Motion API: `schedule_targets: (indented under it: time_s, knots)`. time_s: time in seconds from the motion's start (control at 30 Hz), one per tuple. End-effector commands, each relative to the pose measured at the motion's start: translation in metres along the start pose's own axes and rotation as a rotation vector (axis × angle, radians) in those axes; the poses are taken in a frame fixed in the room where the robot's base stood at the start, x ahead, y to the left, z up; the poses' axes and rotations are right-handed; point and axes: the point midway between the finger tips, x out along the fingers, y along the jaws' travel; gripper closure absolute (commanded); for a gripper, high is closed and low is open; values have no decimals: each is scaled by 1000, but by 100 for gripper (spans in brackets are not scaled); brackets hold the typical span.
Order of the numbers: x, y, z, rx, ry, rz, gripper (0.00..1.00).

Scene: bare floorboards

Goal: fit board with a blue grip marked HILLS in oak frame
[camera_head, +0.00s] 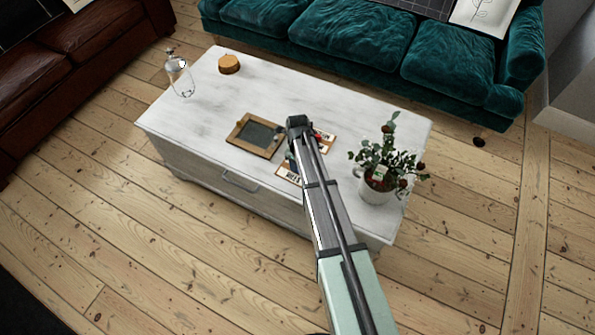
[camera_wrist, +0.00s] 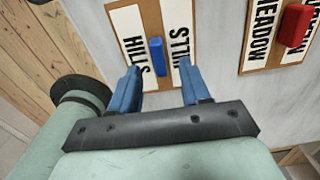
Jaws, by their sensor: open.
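The board with a blue grip (camera_wrist: 156,57) lies flat on the white table, its light strips lettered HILLS. It shows partly in the head view (camera_head: 287,174), left of my arm. My gripper (camera_wrist: 159,68) is open above this board, with its two blue fingers on either side of the blue grip and a gap to each. Whether the fingertips are down at grip height, I cannot tell. The oak frame (camera_head: 237,127) lies on the table left of my arm, with a dark recess inside. It is out of the wrist view.
A board with a red grip (camera_wrist: 293,25) marked MEADOW lies beside the HILLS board. A potted plant (camera_head: 376,187) stands at the table's right. A glass bottle (camera_head: 180,76) and a round wooden thing (camera_head: 229,64) stand at the far left. The table's (camera_head: 190,115) left part is clear.

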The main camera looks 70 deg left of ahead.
Motion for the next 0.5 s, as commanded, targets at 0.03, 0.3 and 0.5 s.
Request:
schedule_targets:
  time_s: [0.03, 0.3, 0.5]
  knots:
    - [8, 0, 0, 0, 1, 2, 53]
    - [36, 1, 1, 0, 1, 1, 53]
    - [37, 2, 0, 0, 0, 1, 53]
